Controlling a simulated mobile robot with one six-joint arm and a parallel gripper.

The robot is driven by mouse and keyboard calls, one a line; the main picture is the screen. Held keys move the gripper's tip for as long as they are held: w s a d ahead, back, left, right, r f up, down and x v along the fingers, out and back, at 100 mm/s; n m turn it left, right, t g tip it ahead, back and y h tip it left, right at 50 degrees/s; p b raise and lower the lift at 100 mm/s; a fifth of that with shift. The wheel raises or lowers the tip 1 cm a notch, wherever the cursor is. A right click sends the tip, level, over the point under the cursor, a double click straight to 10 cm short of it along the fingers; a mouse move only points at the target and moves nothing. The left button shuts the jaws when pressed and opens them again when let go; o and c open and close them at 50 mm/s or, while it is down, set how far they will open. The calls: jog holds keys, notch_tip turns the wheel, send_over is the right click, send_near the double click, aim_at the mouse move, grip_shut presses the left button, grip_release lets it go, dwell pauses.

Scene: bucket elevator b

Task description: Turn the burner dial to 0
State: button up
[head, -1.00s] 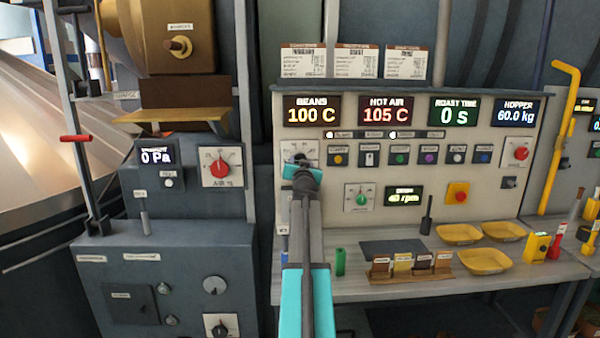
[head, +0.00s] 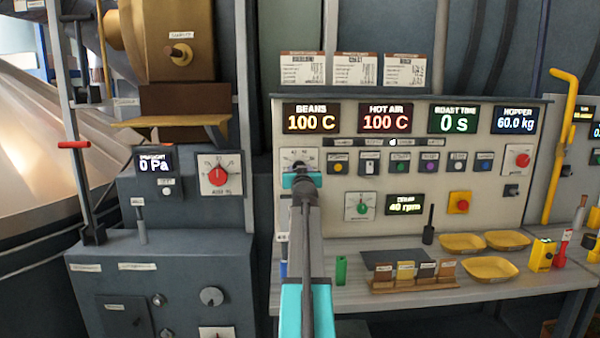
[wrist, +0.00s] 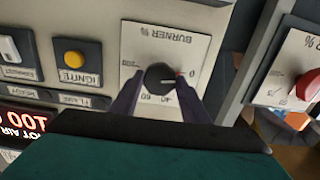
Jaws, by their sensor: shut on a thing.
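The burner dial is a black round knob (wrist: 158,77) on a white plate marked BURNER % (wrist: 180,42), seen upside down in the wrist view. My gripper (wrist: 161,84) is shut on the knob, with one dark finger on each side. In the head view my gripper (head: 301,179) covers the knob, and only the top of the burner plate (head: 298,155) shows.
The yellow IGNITE button (wrist: 75,58) is beside the burner plate. Another dial with a red knob (head: 219,177) is on the grey cabinet to the left. The hot air display (head: 390,117) reads 100 C. A shelf with yellow trays (head: 490,268) lies below the panel.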

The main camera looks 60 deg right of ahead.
jog(key=shift+r, duration=0.2)
jog(key=o, duration=1.1)
jog(key=shift+f, duration=0.1)
jog(key=shift+c, duration=0.2)
jog(key=shift+s+a, duration=0.1)
jog(key=shift+a, duration=0.05)
jog(key=b+v, duration=0.2)
jog(key=v, duration=1.1)
jog(key=shift+a, duration=0.2)
jog(key=shift+s, duration=0.1)
